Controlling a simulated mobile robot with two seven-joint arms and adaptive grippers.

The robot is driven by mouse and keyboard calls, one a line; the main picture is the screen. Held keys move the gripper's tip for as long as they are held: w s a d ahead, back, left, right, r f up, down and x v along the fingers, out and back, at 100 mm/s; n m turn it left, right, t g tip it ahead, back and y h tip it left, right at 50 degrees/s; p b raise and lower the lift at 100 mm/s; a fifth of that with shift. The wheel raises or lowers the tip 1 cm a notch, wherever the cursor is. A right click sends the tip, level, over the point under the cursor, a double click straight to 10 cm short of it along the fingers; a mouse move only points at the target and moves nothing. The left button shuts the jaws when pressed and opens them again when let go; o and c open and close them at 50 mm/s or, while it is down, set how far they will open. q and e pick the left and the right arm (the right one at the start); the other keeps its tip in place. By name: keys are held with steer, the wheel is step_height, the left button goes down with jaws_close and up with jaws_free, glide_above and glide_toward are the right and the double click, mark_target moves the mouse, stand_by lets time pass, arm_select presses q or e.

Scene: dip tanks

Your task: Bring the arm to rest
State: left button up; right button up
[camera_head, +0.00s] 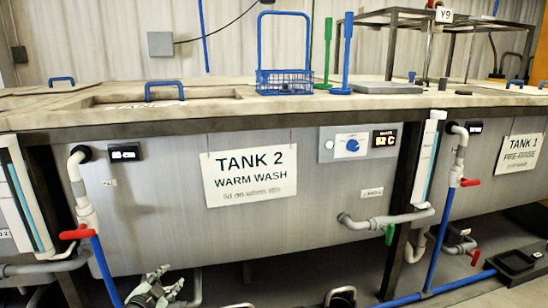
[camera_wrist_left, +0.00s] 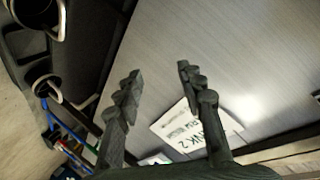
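My left gripper (camera_head: 158,288) is low in the head view, in front of the Tank 2 (camera_head: 300,225) front panel and below its sign. In the left wrist view my left gripper (camera_wrist_left: 160,74) has its two dark fingers spread apart with nothing between them. The grey tank panel (camera_wrist_left: 225,60) and the white Tank 2 sign (camera_wrist_left: 195,125) show behind the fingers, apart from them. My right gripper cannot be made out in either view.
A blue wire basket (camera_head: 284,82) with a tall handle stands on the tank top. A white pipe with a red-handled valve (camera_head: 76,233) is left of my gripper. A pipe with a green-handled valve (camera_head: 389,234) is to the right. A black tray (camera_head: 514,262) lies at the lower right.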

arm_select(q)
steer(key=s+f+n+g+y, duration=0.2)
steer(key=s+f+n+g, duration=0.1)
steer(key=s+f, duration=0.75)
steer(key=s+f+n+g, duration=0.1)
steer(key=s+f+g, duration=0.2)
steer(key=s, duration=0.8)
steer(key=s+d+f+n+g, duration=0.1)
steer(key=s+f+g, duration=0.2)
steer(key=s+f, duration=0.5)
steer(key=s+d+f+n+g, duration=0.1)
steer(key=s+f, duration=0.5)
steer(key=s, duration=0.9)
steer(key=shift+f+n+g, duration=0.15)
steer(key=shift+n+g, duration=0.35)
steer(key=shift+g, duration=0.6)
